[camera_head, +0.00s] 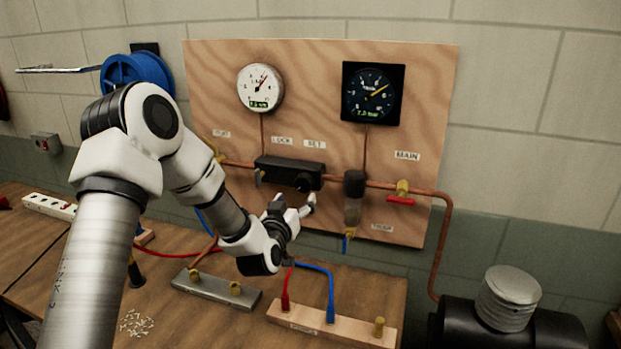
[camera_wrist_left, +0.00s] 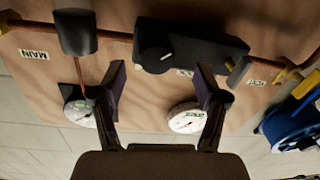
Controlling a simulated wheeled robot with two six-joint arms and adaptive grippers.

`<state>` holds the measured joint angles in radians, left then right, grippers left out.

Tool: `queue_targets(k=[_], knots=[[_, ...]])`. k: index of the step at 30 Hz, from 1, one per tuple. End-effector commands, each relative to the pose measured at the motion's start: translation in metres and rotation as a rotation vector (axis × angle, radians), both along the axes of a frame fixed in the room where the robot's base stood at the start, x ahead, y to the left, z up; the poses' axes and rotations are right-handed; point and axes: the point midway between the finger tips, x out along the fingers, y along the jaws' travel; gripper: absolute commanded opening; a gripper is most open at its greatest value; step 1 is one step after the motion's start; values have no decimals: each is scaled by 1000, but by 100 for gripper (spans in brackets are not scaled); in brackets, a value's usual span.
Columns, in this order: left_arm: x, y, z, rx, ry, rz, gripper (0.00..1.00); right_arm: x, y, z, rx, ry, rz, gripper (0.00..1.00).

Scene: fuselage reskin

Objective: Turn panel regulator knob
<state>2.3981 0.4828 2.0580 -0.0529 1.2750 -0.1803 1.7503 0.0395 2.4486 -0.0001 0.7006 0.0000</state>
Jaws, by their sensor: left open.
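The black regulator block (camera_head: 288,170) is mounted on the wooden panel (camera_head: 225,60) under the LOCK and SET labels. Its round black knob (camera_head: 304,183) is at the block's right end, below SET. My left gripper (camera_head: 294,203) is open and empty, just below and in front of the knob. In the left wrist view, which is upside down, the knob (camera_wrist_left: 155,58) with a pale mark lies beyond the gap between the open fingers (camera_wrist_left: 160,82). I see no contact between the fingers and the knob. My right gripper is out of view.
A white gauge (camera_head: 260,88) and a black gauge (camera_head: 372,93) sit above the block. A dark cylinder (camera_head: 354,184) hangs right of the knob, near the red MAIN valve handle (camera_head: 401,201). Red and blue hoses (camera_head: 330,290) rise from the bench below the gripper.

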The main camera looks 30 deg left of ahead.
Motion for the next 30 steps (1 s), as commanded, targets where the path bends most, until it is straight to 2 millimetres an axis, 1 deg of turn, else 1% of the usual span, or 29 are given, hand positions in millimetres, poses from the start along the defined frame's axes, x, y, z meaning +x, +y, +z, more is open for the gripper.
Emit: queue_targets(k=[2, 4, 9, 13, 16, 22, 23, 24, 26, 27, 28, 30], knots=[[5, 1, 2, 2, 1, 0, 74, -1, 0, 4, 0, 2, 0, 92], [14, 4, 3, 3, 1, 0, 74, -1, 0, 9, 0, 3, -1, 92], [47, 13, 3, 3, 2, 0, 74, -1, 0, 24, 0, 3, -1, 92], [66, 19, 2, 2, 2, 0, 74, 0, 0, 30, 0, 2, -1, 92], [73, 21, -1, 1, 3, 0, 74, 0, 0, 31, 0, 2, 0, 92], [74, 21, -1, -1, 2, -1, 74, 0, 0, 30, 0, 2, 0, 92], [74, 21, -1, -1, 2, -1, 70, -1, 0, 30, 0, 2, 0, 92], [74, 21, -1, -1, 2, -1, 56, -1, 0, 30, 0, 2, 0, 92], [74, 21, -1, -1, 2, -1, 35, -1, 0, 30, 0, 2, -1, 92], [74, 21, -1, 0, 2, -1, 21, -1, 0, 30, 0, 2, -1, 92], [74, 21, -1, 0, 2, -1, 13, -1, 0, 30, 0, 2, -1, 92], [74, 21, -2, 0, 2, -1, 13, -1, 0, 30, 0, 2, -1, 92]])
